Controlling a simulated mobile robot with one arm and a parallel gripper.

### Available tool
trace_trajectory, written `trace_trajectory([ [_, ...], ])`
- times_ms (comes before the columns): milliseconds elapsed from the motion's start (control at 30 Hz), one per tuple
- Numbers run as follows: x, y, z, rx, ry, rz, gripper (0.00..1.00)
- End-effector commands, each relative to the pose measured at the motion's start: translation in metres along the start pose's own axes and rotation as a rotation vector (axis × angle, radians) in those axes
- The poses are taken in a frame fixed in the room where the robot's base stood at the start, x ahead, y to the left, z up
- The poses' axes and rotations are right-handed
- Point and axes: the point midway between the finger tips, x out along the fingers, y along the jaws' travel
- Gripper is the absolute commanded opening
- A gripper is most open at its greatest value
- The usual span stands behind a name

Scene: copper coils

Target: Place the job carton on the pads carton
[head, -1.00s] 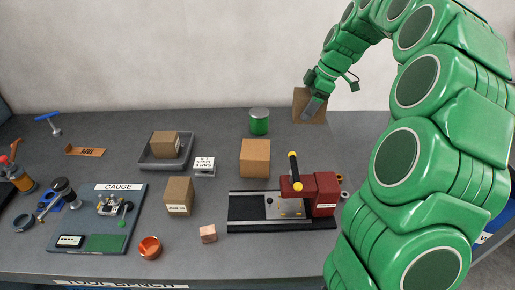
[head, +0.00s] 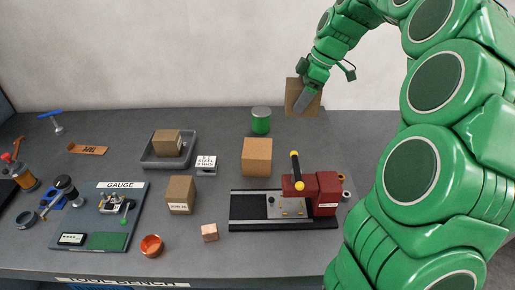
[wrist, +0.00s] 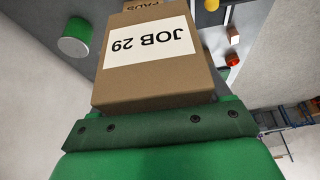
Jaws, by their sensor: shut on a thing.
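The job carton is a brown box with a white JOB 29 label. In the head view the job carton (head: 293,92) is held in the air at the bench's back edge. My gripper (head: 306,97) is shut on it. The wrist view shows the job carton (wrist: 150,85) tilted, label upside down. Beyond it, a brown edge lettered PADS belongs to the pads carton (wrist: 142,5), mostly hidden. It appears to be the unlabelled-looking carton (head: 257,155) between the green tin and the red press in the head view. Its top is bare.
The green tin (head: 261,120) stands behind that carton, and the red press (head: 322,190) with its upright lever (head: 295,168) is at its right. Another labelled carton (head: 180,193) stands to the left. A smaller carton (head: 167,143) sits in a grey tray (head: 148,161).

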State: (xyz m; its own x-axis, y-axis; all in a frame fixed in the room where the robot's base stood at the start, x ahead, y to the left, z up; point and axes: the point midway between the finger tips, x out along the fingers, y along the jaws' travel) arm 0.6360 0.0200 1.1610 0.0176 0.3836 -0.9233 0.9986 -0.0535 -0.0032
Motion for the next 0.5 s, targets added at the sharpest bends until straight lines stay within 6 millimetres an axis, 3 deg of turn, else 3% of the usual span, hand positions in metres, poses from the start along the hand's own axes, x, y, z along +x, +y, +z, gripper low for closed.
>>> trace_trajectory([
  [500, 0.026, -0.073, -0.065, -0.039, 0.0, -0.015, 0.39],
])
